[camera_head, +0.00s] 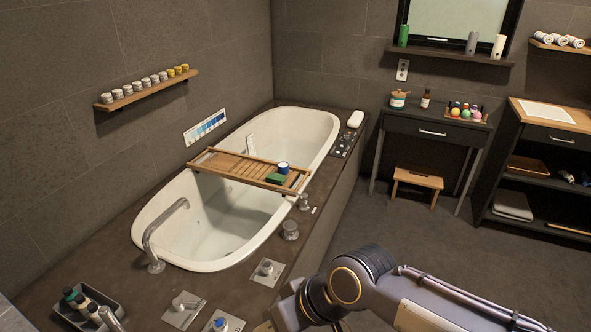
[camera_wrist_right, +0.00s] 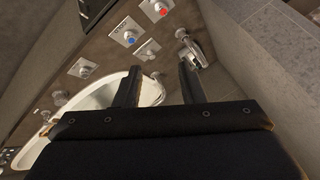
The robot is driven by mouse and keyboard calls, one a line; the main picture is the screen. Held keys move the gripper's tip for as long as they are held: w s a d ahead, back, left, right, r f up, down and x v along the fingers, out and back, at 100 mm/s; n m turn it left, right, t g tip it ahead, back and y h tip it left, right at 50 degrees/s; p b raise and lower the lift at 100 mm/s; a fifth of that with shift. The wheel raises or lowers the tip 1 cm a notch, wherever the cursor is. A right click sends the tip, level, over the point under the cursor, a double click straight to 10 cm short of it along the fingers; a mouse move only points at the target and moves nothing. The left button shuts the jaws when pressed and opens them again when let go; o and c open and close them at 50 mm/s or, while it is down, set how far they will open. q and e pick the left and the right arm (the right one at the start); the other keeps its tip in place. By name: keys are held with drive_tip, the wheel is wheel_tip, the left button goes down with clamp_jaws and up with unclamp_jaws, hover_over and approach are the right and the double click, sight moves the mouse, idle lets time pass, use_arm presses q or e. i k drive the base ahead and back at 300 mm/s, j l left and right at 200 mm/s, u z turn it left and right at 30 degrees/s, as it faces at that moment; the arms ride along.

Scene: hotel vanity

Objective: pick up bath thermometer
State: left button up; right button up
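No object is clearly recognisable as the bath thermometer. A slim white piece (camera_head: 251,144) at the inner far wall of the tub and a small pale piece (camera_head: 316,210) on the near deck are too small to identify. The white bathtub (camera_head: 148,222) is set in a dark deck, with a wooden tray (camera_head: 228,166) across it. My right arm comes in at the bottom right of the head view. In the right wrist view my right gripper (camera_wrist_right: 159,84) is open and empty, above the deck with the tap plates. My left gripper is not in view.
A blue cup (camera_head: 283,167) and a green block (camera_head: 276,180) sit on the tray. The curved spout (camera_head: 165,225), knobs (camera_head: 290,230) and tap plates (camera_head: 267,271) stand up from the deck. A bottle caddy (camera_head: 83,322) is at the bottom left. The floor at right is clear.

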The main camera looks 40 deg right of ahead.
sight(283, 167)
drive_tip(key=z, duration=1.35)
drive_tip(key=k+u, duration=0.3)
drive_tip(key=k+j+u, duration=0.25)
drive_tip(key=u, duration=0.5)
drive_tip(key=l+u, duration=0.15)
drive_tip(key=u, duration=0.3)
drive_tip(key=l+u, duration=0.1)
drive_tip(key=u, duration=0.9)
drive_tip(key=l+u, duration=0.1)
drive_tip(key=u, duration=0.35)
drive_tip(key=k+l, duration=0.2)
drive_tip(key=l, duration=0.5)
drive_tip(key=k+l, duration=0.15)
drive_tip(key=l, duration=0.55)
drive_tip(key=k+l, duration=0.2)
drive_tip(key=l, duration=0.5)
drive_tip(key=k+l+u, duration=0.1)
drive_tip(key=l, duration=0.6)
drive_tip(key=k+l, duration=0.25)
drive_tip(key=l, duration=0.45)
drive_tip(key=k+l, duration=0.25)
drive_tip(key=l, duration=0.45)
drive_tip(key=k+l, duration=0.2)
drive_tip(key=l, duration=0.45)
drive_tip(key=k+l, duration=0.2)
drive_tip(key=l, duration=0.5)
drive_tip(key=i+u, duration=0.05)
